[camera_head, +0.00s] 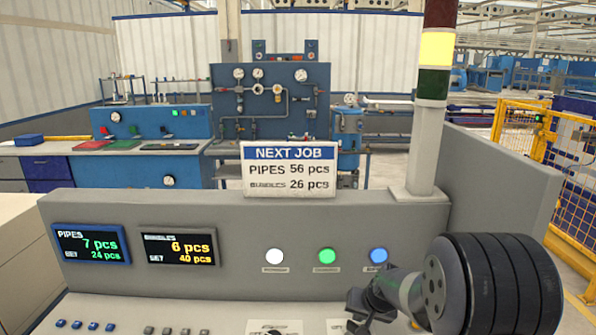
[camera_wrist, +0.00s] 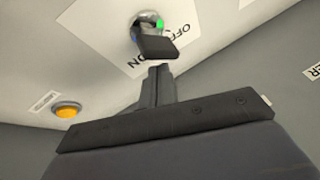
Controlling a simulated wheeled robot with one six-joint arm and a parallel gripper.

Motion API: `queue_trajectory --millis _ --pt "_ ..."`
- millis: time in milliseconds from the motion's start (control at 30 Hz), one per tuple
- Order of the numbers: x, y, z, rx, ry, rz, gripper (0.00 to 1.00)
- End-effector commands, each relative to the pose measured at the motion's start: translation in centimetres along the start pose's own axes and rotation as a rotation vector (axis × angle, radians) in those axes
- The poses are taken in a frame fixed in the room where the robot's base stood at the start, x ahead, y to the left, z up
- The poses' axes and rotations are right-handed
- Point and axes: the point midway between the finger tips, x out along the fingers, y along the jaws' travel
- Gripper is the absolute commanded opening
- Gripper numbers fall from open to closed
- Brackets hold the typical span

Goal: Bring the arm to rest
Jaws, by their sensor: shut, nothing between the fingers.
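My gripper (camera_wrist: 160,72) shows in the wrist view with its narrow dark fingers shut and empty. Just beyond the fingertips is a black switch handle (camera_wrist: 158,47) on a round metal base. It sits on a white label with ON and OFF lettering. I cannot tell whether the fingers touch the handle. In the head view my arm reaches in from the lower right, and my gripper (camera_head: 360,318) is low over the front of the grey console (camera_head: 240,270). Its fingertips are hard to make out there.
An orange button (camera_wrist: 67,109) is left of the switch in the wrist view. The console carries two displays, three round lights and a NEXT JOB sign (camera_head: 290,170). A signal tower (camera_head: 433,110), lit yellow, stands behind my arm. A yellow fence (camera_head: 560,150) is at the right.

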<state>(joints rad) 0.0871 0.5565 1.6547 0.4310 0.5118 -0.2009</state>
Motion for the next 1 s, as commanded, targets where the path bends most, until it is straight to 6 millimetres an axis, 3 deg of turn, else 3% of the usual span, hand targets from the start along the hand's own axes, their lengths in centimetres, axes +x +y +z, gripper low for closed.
queue_trajectory --millis 100,300,767,1000 --pt "-1.6 -0.5 -0.7 0.000 0.000 0.000 0.00" --pt "-2.6 -0.8 -1.2 0.001 0.000 0.001 0.00" --pt "-2.7 -0.9 -1.1 -0.001 -0.001 0.000 0.00" --pt "-3.4 -3.0 0.1 -0.027 -0.022 -0.021 0.00"
